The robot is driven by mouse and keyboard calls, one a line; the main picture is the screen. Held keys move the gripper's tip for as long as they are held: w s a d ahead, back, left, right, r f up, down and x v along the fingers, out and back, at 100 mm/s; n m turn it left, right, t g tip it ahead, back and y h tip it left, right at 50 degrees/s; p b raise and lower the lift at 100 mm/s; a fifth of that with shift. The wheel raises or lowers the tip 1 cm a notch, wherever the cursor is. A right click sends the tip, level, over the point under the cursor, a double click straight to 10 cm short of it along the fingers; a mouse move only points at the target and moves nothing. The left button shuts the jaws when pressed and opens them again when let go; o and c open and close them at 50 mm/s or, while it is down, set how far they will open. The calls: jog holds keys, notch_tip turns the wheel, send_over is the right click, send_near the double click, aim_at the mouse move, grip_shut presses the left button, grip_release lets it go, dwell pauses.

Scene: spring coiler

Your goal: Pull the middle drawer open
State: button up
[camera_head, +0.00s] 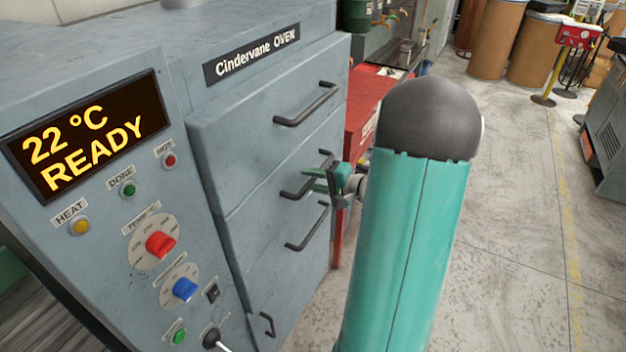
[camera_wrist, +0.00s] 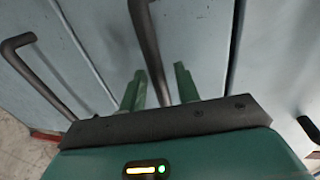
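The grey oven front has several drawers with dark bar handles. The middle drawer (camera_head: 262,202) looks flush with the drawers above and below it. Its handle (camera_head: 296,194) also shows in the wrist view (camera_wrist: 146,35), running down between the two green fingers. In the wrist view my gripper (camera_wrist: 160,72) is open around the bar.
The upper drawer handle (camera_head: 306,105) and lower drawer handle (camera_head: 308,228) are close above and below. A control panel with a display (camera_head: 85,135) is on the left. A red cabinet (camera_head: 365,115) stands beyond the oven. The floor (camera_head: 520,230) on the right is clear.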

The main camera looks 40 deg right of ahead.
grip_shut()
